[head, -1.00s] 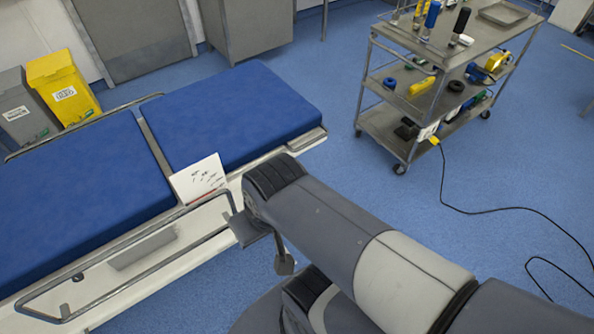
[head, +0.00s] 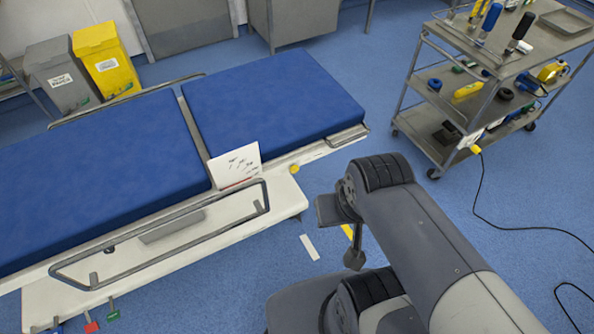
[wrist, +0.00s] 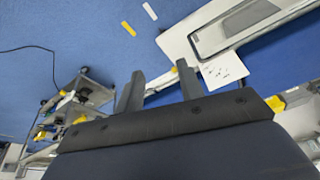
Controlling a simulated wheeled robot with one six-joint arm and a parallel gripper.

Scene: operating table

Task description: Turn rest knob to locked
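The operating table (head: 185,212) with blue pads fills the left of the head view. A small yellow knob (head: 294,169) shows on its near side by the right-hand end; I cannot read its setting. A white card (head: 234,164) with marks stands on the table's near edge, left of the knob, and also shows in the wrist view (wrist: 222,70). My gripper (wrist: 159,70) is open in the wrist view, its two fingers apart with nothing between them. My arm is right of the table's end, apart from the knob.
A steel trolley (head: 436,101) with tools stands at the back right, its cable on the floor. A grey bin (head: 62,80) and a yellow bin (head: 106,62) stand behind the table. A side rail (head: 160,262) runs along the table's near side.

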